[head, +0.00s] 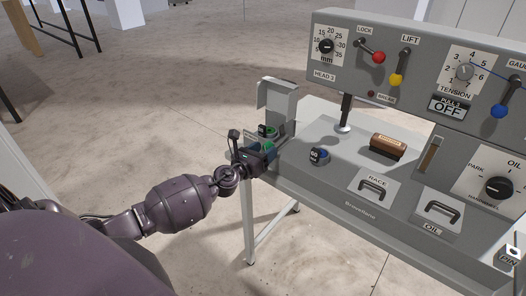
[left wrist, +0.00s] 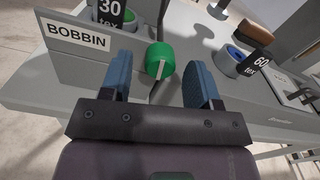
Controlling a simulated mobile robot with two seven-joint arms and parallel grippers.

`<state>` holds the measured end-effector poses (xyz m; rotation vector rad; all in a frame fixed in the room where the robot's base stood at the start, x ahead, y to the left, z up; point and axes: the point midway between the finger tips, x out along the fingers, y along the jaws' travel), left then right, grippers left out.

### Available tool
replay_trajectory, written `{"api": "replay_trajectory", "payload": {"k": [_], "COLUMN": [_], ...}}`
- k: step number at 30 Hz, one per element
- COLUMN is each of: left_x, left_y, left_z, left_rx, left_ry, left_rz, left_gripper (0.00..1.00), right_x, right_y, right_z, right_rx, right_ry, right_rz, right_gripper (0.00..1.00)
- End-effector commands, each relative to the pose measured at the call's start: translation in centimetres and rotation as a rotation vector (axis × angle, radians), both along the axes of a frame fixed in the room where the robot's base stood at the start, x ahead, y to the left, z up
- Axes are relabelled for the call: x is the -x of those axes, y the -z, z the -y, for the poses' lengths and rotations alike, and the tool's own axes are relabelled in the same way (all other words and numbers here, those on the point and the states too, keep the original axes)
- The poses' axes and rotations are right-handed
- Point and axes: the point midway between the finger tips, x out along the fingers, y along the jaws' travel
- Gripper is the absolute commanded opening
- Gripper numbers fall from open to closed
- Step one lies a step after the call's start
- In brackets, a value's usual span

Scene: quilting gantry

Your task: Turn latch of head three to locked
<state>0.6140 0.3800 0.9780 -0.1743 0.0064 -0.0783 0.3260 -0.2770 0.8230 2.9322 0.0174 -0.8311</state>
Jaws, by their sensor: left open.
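The head three panel (head: 324,76) is at the left end of the grey machine in the head view. Beside its mm dial, under a LOCK label, a short lever with a red ball (head: 379,57) points down and to the right. My left gripper (head: 266,151) is well below and left of that lever, at the machine's left end. My right gripper is not in view.
A yellow-knobbed LIFT lever (head: 396,79) stands right of the red one. The BOBBIN holder (left wrist: 78,38) with a 30 tex spool is by my left gripper. A blue 60 tex spool (head: 319,156) and a brown-handled block (head: 387,146) sit on the machine bed.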

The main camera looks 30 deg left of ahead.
Motion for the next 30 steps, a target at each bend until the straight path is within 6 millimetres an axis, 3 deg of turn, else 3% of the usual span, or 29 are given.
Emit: {"api": "replay_trajectory", "payload": {"k": [6,16,30], "left_x": [0.0,0.0,0.0], "left_y": [0.0,0.0,0.1], "left_z": [0.0,0.0,0.0], "left_rx": [0.0,0.0,0.127], "left_ry": [0.0,0.0,-0.001], "left_rz": [0.0,0.0,-0.01], "left_gripper": [0.56,0.07,0.07], "right_x": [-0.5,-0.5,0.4], "right_y": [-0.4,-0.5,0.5], "right_z": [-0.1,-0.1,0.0], "right_rx": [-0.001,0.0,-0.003], "right_ry": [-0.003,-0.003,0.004], "right_rz": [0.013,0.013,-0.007], "right_gripper": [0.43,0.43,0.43]}}
